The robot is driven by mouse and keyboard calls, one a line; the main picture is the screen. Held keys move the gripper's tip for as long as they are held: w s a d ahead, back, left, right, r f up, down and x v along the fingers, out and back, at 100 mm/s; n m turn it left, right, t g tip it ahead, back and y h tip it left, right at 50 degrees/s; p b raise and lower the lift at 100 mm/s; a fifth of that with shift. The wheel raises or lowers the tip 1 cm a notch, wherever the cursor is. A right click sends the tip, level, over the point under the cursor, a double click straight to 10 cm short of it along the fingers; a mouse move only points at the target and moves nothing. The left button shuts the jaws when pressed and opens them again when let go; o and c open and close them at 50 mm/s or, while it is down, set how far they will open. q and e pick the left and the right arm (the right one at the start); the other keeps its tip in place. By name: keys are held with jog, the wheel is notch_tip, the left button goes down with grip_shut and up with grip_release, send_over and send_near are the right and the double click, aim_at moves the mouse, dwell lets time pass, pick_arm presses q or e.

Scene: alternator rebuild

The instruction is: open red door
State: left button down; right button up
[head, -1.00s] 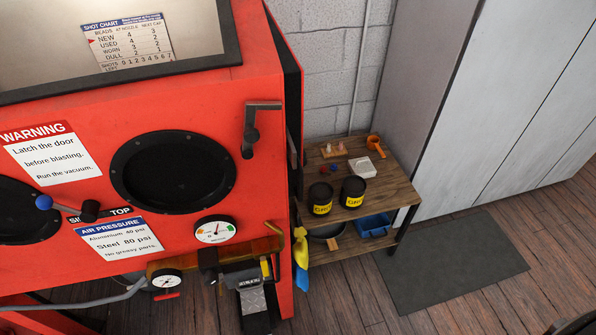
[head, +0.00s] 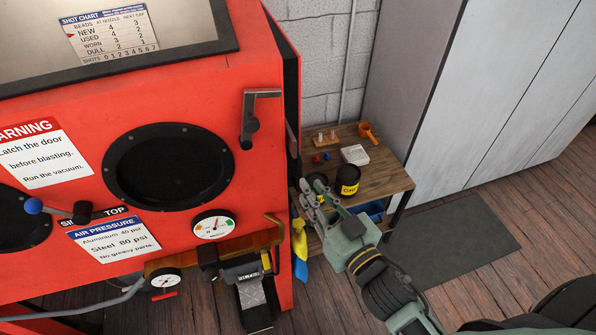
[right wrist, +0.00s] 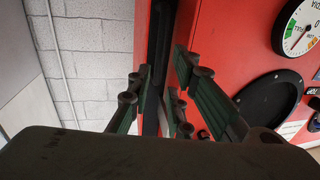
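The red blasting cabinet (head: 265,75) fills the left of the head view. A dark latch handle (head: 249,122) is on its front near the right edge. The dark-edged side (head: 284,80) at the right appears closed; it is seen nearly edge-on, so I cannot tell the door's outline. My right gripper (head: 310,203) is just right of the cabinet's right edge, in front of the small bench. In the right wrist view its fingers (right wrist: 158,100) are apart and empty, with the cabinet's dark edge (right wrist: 160,50) and red front beyond them. My left gripper is not in view.
Grey panels (head: 480,100) stand behind. A dark mat (head: 455,240) lies on open floor.

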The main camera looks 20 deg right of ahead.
aim_at(301, 175)
jog(key=p+x, duration=0.1)
jog(key=x, duration=0.6)
jog(key=shift+p, duration=0.35)
jog(key=shift+c, duration=0.4)
grip_shut()
